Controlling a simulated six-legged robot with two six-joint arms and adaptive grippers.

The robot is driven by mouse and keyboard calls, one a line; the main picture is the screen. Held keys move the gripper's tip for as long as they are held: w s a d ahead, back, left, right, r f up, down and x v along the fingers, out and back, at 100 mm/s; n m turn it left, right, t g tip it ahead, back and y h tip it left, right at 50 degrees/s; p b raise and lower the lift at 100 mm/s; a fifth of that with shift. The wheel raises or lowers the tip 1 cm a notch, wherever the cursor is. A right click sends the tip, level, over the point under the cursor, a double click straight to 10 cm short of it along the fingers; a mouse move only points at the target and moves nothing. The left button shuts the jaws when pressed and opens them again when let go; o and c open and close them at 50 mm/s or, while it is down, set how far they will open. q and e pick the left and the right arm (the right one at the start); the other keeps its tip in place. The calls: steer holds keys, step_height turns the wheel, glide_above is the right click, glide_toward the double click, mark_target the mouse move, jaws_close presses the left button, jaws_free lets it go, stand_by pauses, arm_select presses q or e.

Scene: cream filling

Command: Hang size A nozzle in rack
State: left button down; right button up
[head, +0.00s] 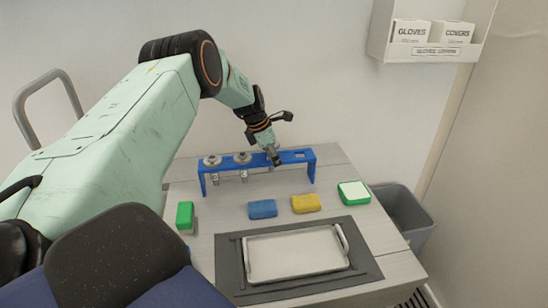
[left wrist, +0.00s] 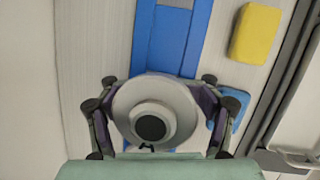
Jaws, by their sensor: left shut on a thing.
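The blue rack (head: 312,169) stands at the back of the table. Two grey nozzles hang in its left part, one at the left end (head: 212,160) and one beside it (head: 242,158). My left gripper (head: 273,155) is at the rack, right of the second nozzle. In the left wrist view it is shut on a grey nozzle (left wrist: 176,97) with a wide round flange and a dark central hole, in front of the blue rack (left wrist: 198,35). Whether this nozzle is seated in a slot cannot be told. My right gripper is not in view.
A green block (head: 185,215), a blue block (head: 262,209), a yellow block (head: 306,203) and a green-and-white block (head: 354,193) lie before the rack. A white tray (head: 295,273) lies on a dark mat (head: 228,262) in front. A grey bin (head: 408,216) stands right of the table.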

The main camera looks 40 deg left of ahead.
arm_select(q)
steer(key=shift+s+f, duration=0.8)
steer(key=shift+f, duration=0.25)
steer(key=c, duration=0.9)
jaws_free()
steer(key=o, duration=0.5)
steer(key=shift+w+a+f, duration=0.2)
steer(key=shift+w+f, duration=0.1)
steer(key=shift+c, duration=0.2)
steer(key=shift+o, duration=1.9)
steer(key=shift+s+r, duration=0.1)
steer(key=shift+r, duration=0.1)
steer(key=shift+d+r, duration=0.1)
